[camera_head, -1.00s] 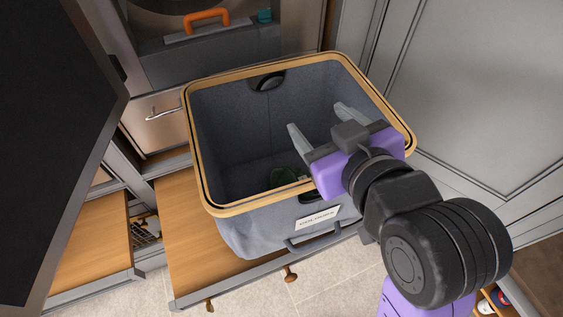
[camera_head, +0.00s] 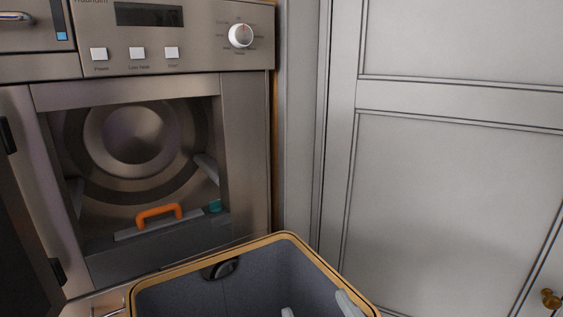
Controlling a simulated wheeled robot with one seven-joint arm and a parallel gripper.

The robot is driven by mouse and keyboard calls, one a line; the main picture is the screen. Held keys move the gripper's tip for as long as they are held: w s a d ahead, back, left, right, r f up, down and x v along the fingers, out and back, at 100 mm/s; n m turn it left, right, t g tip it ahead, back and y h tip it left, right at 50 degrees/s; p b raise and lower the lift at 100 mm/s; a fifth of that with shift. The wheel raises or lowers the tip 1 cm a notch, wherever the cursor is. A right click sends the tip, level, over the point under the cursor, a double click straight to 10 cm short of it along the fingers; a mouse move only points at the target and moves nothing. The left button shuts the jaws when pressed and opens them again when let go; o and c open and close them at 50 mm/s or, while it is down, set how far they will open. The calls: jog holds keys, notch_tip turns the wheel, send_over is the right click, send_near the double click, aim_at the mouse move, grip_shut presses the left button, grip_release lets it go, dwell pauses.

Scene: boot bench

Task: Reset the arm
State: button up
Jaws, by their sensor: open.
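My gripper (camera_head: 318,307) shows only as two pale grey fingertips at the bottom edge of the picture. The fingers stand apart with nothing seen between them. They show against the inside of a grey fabric bin (camera_head: 265,285) with a wooden rim; whether they reach below the rim is unclear. The rest of my arm is out of view, and so is the bin's floor.
A steel appliance (camera_head: 245,150) with an open front stands behind the bin at left. An orange handle (camera_head: 160,211) and a small teal piece (camera_head: 215,206) show in its opening. A grey panelled door (camera_head: 440,190) fills the right side.

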jog(key=s+d+f+m+g+h, duration=0.1)
jog(key=s+d+f+h, duration=0.1)
jog(key=s+d+f, duration=0.3)
jog(key=s+d+f+m+g+h, duration=0.1)
jog(key=s+d+f, duration=0.3)
jog(key=s, duration=1)
jog(key=s+d+f+m+g+h, duration=0.1)
jog(key=s+d+f+m+h, duration=0.1)
jog(key=s+d+f, duration=0.3)
jog(key=s+f+h, duration=0.1)
jog(key=s+f, duration=0.3)
jog(key=s, duration=0.1)
jog(key=shift+d+f, duration=0.25)
jog(key=shift+d, duration=0.05)
jog(key=shift+c, duration=0.5)
